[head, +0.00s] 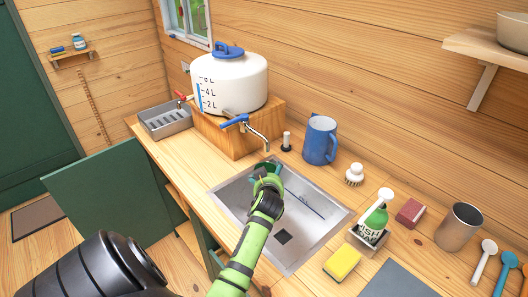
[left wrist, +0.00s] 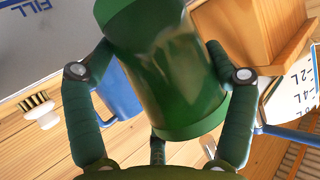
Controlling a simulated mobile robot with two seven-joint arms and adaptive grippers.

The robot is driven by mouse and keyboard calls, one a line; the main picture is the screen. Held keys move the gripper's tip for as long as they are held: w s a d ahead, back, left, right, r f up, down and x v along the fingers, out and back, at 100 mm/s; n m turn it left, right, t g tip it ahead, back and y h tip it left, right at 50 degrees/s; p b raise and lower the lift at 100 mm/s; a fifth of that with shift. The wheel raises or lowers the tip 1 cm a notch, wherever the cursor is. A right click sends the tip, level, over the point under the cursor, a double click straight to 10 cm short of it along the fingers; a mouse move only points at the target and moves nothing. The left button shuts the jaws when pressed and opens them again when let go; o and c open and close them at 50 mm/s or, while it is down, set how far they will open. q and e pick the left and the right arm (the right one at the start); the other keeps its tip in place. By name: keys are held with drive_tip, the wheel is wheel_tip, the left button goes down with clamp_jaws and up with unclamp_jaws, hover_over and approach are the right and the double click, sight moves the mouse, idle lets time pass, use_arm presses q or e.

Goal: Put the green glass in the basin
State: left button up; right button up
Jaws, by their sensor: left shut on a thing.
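The green glass (left wrist: 165,70) is between the fingers of my left gripper (left wrist: 160,85), which is shut on it. In the head view, the left gripper (head: 268,172) is over the far edge of the metal basin (head: 300,235), and only a bit of the glass (head: 265,165) shows past the fingers. I cannot tell how high the glass is above the basin. The basin is sunk into the wooden counter, with a dark drain and a blue line on its wall. My right gripper is not in view.
A white water tank (head: 232,82) on a wooden box (head: 225,135) has a tap (head: 257,132) reaching toward the basin's far side. A blue mug (head: 320,140), brush (head: 354,174), soap bottle (head: 374,218) and yellow sponge (head: 342,264) stand around the basin's right side.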

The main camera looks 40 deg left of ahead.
use_arm(q)
drive_tip(key=shift+w+a+f+n+g+y, duration=0.3)
drive_tip(key=shift+a+f+n+g+y, duration=0.45)
drive_tip(key=shift+a+n, duration=0.15)
drive_tip(key=shift+w+a+f+n+b, duration=0.1)
drive_tip(key=shift+w+f+n+b, duration=0.1)
drive_tip(key=shift+w+n+b, duration=0.1)
drive_tip(key=shift+w+f+g+y, duration=0.2)
drive_tip(key=shift+w+g+y, duration=0.15)
drive_tip(key=shift+w+g, duration=0.1)
drive_tip(key=shift+f+b, duration=0.65)
drive_tip(key=shift+f, duration=4.2)
drive_tip(key=shift+f, duration=0.1)
drive_tip(key=o, duration=1.3)
drive_tip(key=shift+o, duration=0.2)
